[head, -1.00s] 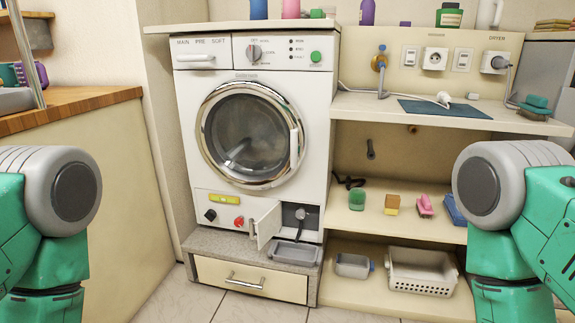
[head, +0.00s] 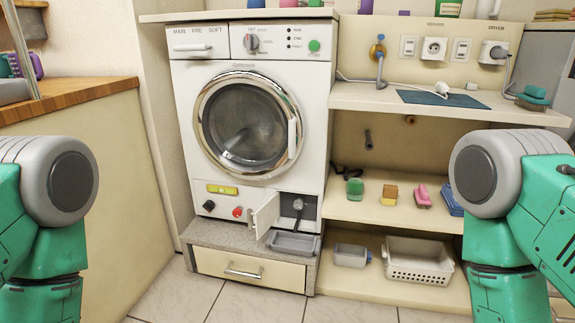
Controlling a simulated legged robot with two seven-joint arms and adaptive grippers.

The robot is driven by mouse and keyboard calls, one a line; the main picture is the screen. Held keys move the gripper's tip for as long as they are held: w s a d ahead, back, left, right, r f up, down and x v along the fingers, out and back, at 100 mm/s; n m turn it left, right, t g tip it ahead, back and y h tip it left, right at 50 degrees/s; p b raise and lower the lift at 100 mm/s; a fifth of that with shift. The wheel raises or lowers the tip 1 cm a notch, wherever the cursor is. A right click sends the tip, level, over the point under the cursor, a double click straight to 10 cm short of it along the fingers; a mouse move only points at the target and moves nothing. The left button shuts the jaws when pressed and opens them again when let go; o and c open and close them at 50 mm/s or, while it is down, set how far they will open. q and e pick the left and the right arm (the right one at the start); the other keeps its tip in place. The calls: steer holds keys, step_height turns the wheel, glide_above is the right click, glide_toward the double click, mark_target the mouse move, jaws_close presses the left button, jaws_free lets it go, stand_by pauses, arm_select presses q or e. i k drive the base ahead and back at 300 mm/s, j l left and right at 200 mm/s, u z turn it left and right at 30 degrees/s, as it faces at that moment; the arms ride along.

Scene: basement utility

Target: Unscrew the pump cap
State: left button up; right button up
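The white washing machine (head: 249,110) stands on a grey plinth with a drawer. At its lower right a small service flap (head: 265,215) hangs open. In the recess behind it a grey pump cap (head: 298,204) with a handle shows, small in the view. A grey shallow tray (head: 293,244) sits on the plinth just below the recess. My two arms show only as teal and grey links at the left and right edges. Both grippers are out of view, and nothing of mine is near the cap.
Beside the machine, shelves (head: 392,216) hold a green item, sponges, a pink brush and a blue cloth. Below are a small grey container (head: 351,255) and a white basket (head: 418,260). A wooden-topped counter (head: 66,103) stands at left. The tiled floor (head: 253,306) in front is clear.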

mark_target(298, 204)
steer(key=i+l+z, duration=0.1)
steer(key=i+z, duration=0.35)
steer(key=i, duration=1.1)
